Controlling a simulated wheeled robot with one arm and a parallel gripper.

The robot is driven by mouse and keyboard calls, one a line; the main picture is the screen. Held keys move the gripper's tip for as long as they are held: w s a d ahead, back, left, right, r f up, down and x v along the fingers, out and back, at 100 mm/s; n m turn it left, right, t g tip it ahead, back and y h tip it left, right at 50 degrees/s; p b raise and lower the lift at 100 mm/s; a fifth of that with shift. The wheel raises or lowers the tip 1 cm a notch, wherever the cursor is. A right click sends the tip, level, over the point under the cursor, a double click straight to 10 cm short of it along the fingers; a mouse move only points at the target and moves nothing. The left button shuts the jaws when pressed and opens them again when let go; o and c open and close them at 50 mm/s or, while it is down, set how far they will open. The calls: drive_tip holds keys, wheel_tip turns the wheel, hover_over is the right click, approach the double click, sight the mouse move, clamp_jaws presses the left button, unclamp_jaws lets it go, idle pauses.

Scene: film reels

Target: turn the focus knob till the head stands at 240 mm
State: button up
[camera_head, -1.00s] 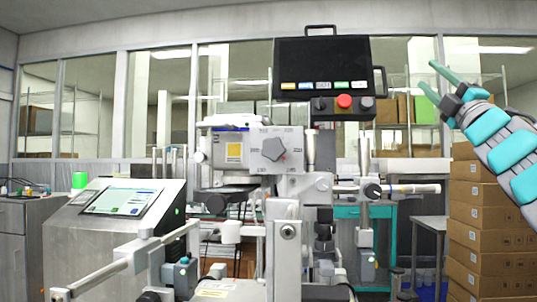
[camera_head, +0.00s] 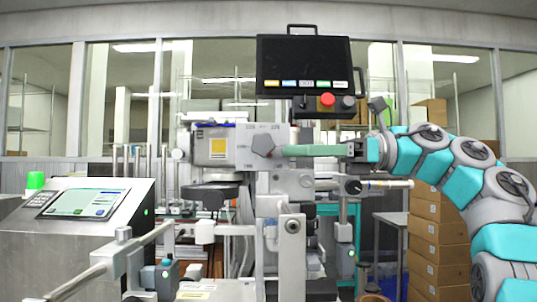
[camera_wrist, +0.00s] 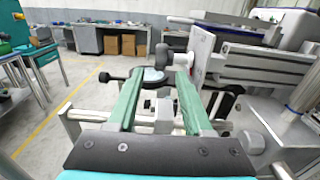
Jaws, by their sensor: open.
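The grey lobed focus knob (camera_head: 264,145) sits on a pale plate (camera_head: 281,161) with small scale marks around it, too small to read surely. In the wrist view the dark knob (camera_wrist: 162,53) sticks out from the plate (camera_wrist: 199,52), just beyond and above my fingertips. My gripper (camera_head: 285,151) reaches in from the right, its green fingers level with the knob and close to its right side. In the wrist view my gripper (camera_wrist: 160,75) is open, with nothing held between the fingers. Whether a finger touches the knob cannot be told.
A black panel (camera_head: 303,66) with a red button hangs above the knob. A console with a screen (camera_head: 82,203) stands at the left. Metal rods and a dark lever (camera_wrist: 112,76) lie near the fingers. Stacked cartons (camera_head: 437,240) stand at the right.

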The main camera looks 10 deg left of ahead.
sight(270, 152)
drive_tip(key=shift+x, duration=2.5)
drive_tip(key=shift+a, duration=0.1)
clamp_jaws()
